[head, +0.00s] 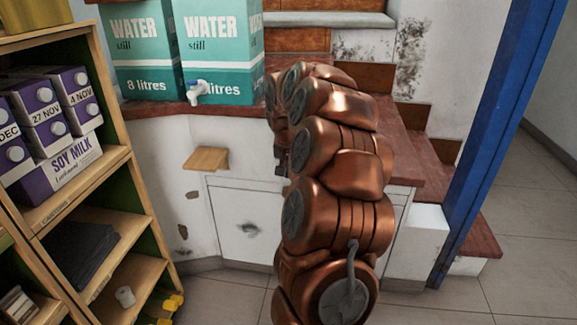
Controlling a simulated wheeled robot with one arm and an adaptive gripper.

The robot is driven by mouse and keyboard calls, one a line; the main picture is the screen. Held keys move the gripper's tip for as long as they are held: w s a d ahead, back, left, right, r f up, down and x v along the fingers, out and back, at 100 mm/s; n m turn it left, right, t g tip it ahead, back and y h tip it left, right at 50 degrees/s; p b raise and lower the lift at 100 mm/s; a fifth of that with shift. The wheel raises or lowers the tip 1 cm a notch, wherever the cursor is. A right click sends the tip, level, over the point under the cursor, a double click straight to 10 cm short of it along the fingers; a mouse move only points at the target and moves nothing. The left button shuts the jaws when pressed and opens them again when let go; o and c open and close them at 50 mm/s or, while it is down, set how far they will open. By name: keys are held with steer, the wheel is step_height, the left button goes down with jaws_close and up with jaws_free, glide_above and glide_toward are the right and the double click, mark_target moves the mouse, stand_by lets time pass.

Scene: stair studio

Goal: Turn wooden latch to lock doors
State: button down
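A small light-wood piece (206,158) sticks out from the white wall under the stairs, left of my arm; I cannot tell whether it is the latch. Low in that wall is a white door panel (243,226) with a dark smudge. It looks closed. Another pale panel edge (401,207) shows right of my arm. My copper arm covers the middle of the front, where the doors would meet. Only a dark bit of my gripper (281,158) shows at the arm's left edge; its fingers are hidden. Any latch behind the arm is hidden too.
Teal water boxes (140,55) stand on the red-brown ledge (150,109) above; one has a white tap. A wooden shelf (137,210) with soy milk cartons (58,131) stands at left. A blue post (497,130) stands at right. Grey tiled floor (215,295) lies below.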

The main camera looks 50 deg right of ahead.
mark_target(289, 183)
steer(key=x, duration=0.1)
steer(key=b+x, duration=0.1)
steer(key=x, duration=0.1)
steer(key=a+b+x, duration=0.1)
steer(key=x, duration=0.1)
steer(key=shift+s+f, duration=0.15)
steer(key=shift+s, duration=0.2)
